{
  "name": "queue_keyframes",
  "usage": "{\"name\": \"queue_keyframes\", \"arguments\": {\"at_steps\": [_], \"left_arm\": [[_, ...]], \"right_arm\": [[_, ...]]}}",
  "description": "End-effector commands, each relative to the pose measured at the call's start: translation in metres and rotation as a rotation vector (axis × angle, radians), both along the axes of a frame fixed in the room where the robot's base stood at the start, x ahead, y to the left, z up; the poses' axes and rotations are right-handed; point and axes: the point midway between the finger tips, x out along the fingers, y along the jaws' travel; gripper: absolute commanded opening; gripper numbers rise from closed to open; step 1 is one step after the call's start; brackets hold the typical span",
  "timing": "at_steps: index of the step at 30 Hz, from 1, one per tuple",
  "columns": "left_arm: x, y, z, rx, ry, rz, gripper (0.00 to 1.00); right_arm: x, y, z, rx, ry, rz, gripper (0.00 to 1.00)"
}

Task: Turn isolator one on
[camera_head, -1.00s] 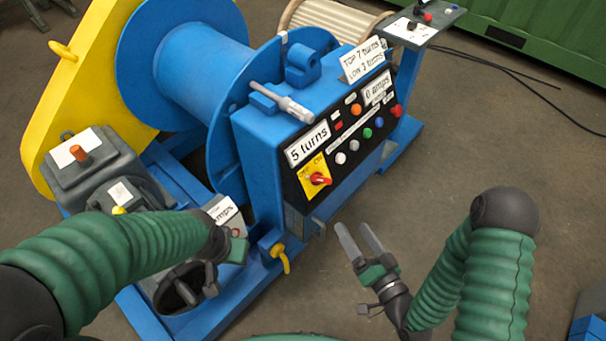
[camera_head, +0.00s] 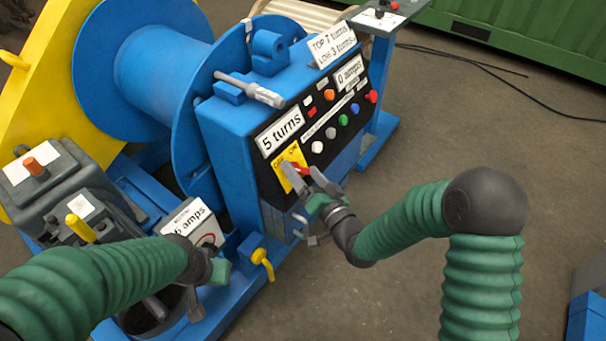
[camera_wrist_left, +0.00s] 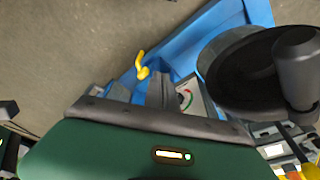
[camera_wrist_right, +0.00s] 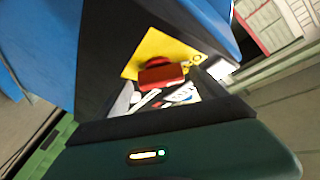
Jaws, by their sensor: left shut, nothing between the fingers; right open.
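A red rotary switch handle (camera_head: 303,170) sits on a yellow plate (camera_head: 288,163) with OFF/ON lettering, on the black front panel of the blue winch cabinet. I read no isolator number on it. My right gripper (camera_head: 305,180) is open at the handle, its fingers partly hiding handle and plate. In the right wrist view the red handle (camera_wrist_right: 162,76) lies just ahead of the fingertips, against the yellow plate (camera_wrist_right: 160,48). I cannot tell whether the fingers touch it. My left gripper (camera_wrist_left: 160,90) is shut and empty, low beside the dark round part at the machine's lower left.
Coloured buttons (camera_head: 343,120) and "5 turns" (camera_head: 280,130) and "0 amps" (camera_head: 349,74) labels lie beside the switch. A grey handle (camera_head: 250,89) lies on the cabinet top. A yellow lever (camera_head: 262,261) sticks out below.

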Motion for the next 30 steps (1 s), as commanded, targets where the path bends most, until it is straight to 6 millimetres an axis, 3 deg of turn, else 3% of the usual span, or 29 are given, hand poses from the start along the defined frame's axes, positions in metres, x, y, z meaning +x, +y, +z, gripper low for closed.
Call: {"name": "queue_keyframes", "arguments": {"at_steps": [8,22,30], "left_arm": [[-0.0001,0.0001,-0.0005,0.0,0.0,0.0,0.0],[-0.0001,0.0,-0.0006,0.0,0.0,0.0,0.0],[0.0,0.0,0.0046,0.0,0.0,0.0,0.0]], "right_arm": [[0.003,0.0019,0.0001,0.0,0.001,0.001,0.81],[0.0029,0.0011,-0.0005,-0.002,0.001,-0.001,0.21],[0.0027,0.0011,0.0008,0.009,0.018,-0.01,0.19]]}}
